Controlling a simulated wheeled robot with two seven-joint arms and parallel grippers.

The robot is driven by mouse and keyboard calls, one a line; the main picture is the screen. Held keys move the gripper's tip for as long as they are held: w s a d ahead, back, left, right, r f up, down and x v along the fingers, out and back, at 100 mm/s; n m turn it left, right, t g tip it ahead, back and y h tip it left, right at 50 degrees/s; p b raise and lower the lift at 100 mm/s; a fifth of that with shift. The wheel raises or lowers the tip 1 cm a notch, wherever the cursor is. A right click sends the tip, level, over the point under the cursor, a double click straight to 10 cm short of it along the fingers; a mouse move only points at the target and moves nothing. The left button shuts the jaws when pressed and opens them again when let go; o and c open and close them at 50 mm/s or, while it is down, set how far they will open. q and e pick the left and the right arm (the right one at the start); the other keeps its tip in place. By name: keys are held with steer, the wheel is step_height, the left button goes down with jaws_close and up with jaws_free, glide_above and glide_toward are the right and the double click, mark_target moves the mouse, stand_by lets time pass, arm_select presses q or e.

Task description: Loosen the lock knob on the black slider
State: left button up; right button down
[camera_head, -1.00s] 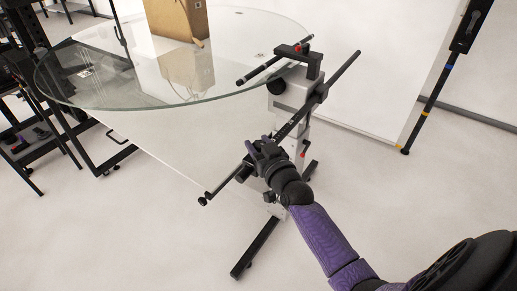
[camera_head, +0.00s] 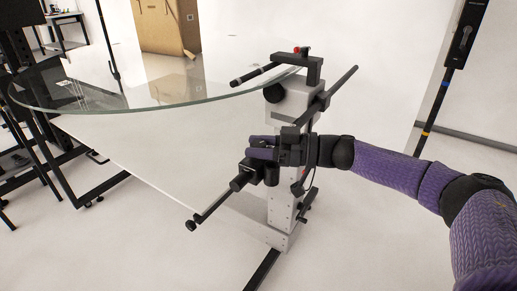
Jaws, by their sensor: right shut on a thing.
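The black slider (camera_head: 246,176) sits on a slanted dark rod (camera_head: 212,208) that runs across the front of a grey stand. My right gripper (camera_head: 256,148), with purple fingers, comes in from the right and is at the slider's upper side. It is shut on the lock knob, which the fingers and wrist mostly hide. I cannot see how far the knob is turned. My left gripper is not in view.
A black bracket (camera_head: 312,68) juts from the stand's top. A black pole (camera_head: 443,85) stands at the right; pale floor is clear in front.

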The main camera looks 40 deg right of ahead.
steer(key=shift+w+n+g+y+b, duration=0.1)
steer(key=shift+n+g+y+b, duration=0.4)
steer(key=shift+n+g+y, duration=0.35)
steer(key=shift+f+n+g+y+b, duration=0.15)
steer(key=shift+n+g+y+b, duration=0.4)
steer(key=shift+g+b, duration=0.4)
steer(key=shift+n+g+y+b, duration=0.4)
steer(key=shift+n+g+b, duration=0.45)
steer(key=shift+g, duration=0.25)
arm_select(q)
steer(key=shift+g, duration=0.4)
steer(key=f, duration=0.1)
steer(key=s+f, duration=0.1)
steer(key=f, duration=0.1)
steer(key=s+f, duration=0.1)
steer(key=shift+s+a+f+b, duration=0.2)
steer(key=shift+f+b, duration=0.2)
arm_select(e)
steer(key=shift+r+n+g, duration=0.25)
steer(key=shift+n+g, duration=0.1)
steer(key=shift+g, duration=0.05)
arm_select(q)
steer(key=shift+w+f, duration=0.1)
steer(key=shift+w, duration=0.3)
arm_select(e)
steer(key=shift+r+y, duration=0.15)
steer(key=shift+y, duration=0.15)
